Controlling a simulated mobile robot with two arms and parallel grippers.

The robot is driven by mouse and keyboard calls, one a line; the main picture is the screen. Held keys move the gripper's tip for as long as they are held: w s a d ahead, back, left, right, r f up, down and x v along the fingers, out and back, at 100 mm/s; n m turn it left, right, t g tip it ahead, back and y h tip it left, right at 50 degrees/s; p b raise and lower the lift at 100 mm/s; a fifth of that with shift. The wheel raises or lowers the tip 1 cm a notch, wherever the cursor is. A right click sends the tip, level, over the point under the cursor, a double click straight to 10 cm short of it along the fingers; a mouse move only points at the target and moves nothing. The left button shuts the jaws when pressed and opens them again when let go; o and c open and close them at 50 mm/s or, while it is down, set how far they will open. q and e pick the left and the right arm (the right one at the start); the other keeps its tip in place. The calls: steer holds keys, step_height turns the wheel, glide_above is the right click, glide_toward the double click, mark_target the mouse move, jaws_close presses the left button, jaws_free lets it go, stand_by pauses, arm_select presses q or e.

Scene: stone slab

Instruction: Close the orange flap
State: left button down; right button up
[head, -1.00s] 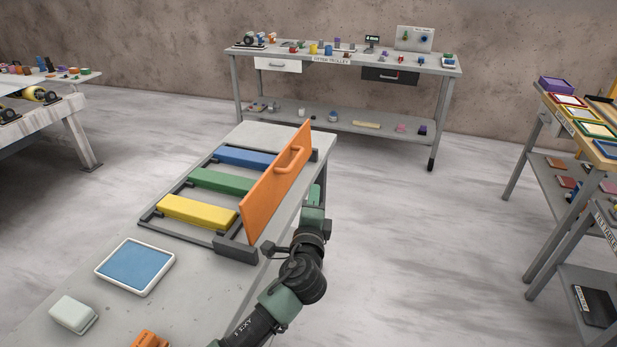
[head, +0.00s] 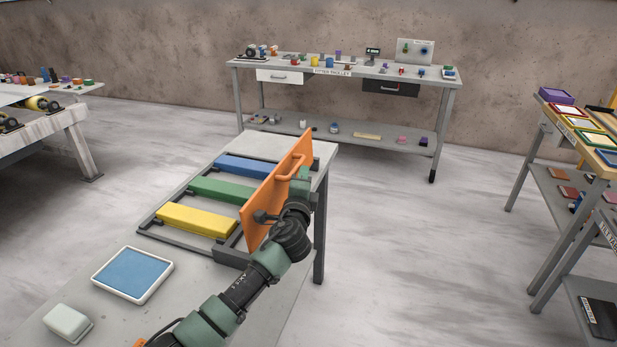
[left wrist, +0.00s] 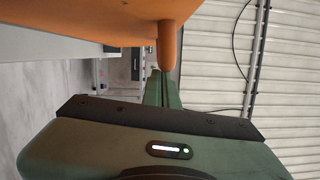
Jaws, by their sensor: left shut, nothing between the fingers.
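The orange flap (head: 262,204) stands up along the right edge of a dark frame on the stone slab, its outer face with a bar handle (head: 291,164) turned to the right. My left gripper (head: 303,178) is at the flap's outer side, near the handle, shut and empty. My left arm hides part of the flap's lower face. In the left wrist view the flap (left wrist: 80,15) and its handle (left wrist: 167,45) lie just above the green fingers (left wrist: 160,88). I cannot tell whether they touch. My right gripper is not in view.
Yellow (head: 197,219), green (head: 221,190) and blue (head: 246,166) bars lie in the frame left of the flap. A blue-topped tray (head: 133,272) and a pale block (head: 68,323) lie nearer. Open floor is to the right of the slab.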

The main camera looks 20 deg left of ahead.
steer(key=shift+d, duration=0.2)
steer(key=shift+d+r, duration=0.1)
arm_select(q)
steer(key=shift+a+r, duration=0.1)
steer(key=shift+a, duration=0.05)
